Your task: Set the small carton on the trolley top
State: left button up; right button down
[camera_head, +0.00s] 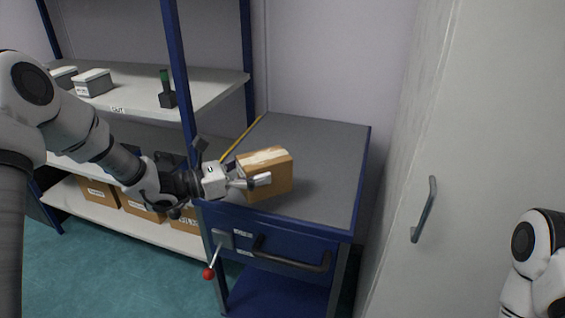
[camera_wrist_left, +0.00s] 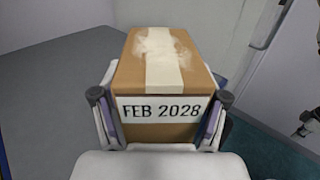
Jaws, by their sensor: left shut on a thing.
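The small carton (camera_head: 268,179) is a brown box with a pale tape strip across its top. In the left wrist view the carton (camera_wrist_left: 163,75) faces me with a white label reading "FEB 2028". My left gripper (camera_head: 256,181) is shut on it, with one finger on each side. The carton is over the near part of the grey trolley top (camera_head: 325,150). I cannot tell whether its underside touches the surface. My right gripper is out of view; only part of my right arm shows at the lower right.
A yellow stick-like item (camera_head: 241,138) lies along the trolley's left edge. A blue shelf rack (camera_head: 178,75) with boxes stands to the left. A pale cabinet (camera_head: 455,120) with a handle stands close on the right. The back of the trolley top is clear.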

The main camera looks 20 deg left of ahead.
pick_arm(q)
jog(key=w, duration=0.3)
jog(key=w+d+f, duration=0.1)
jog(key=w, duration=0.6)
jog(key=shift+w+d+f, duration=0.15)
jog(key=shift+w+d, duration=0.05)
jog(key=shift+f, duration=1.7)
jog(key=o, duration=1.5)
jog(key=shift+o, duration=0.2)
jog(key=shift+r+p, duration=0.2)
jog(key=shift+p, duration=0.2)
jog(key=v, duration=1.2)
jog(key=shift+s+f, duration=0.1)
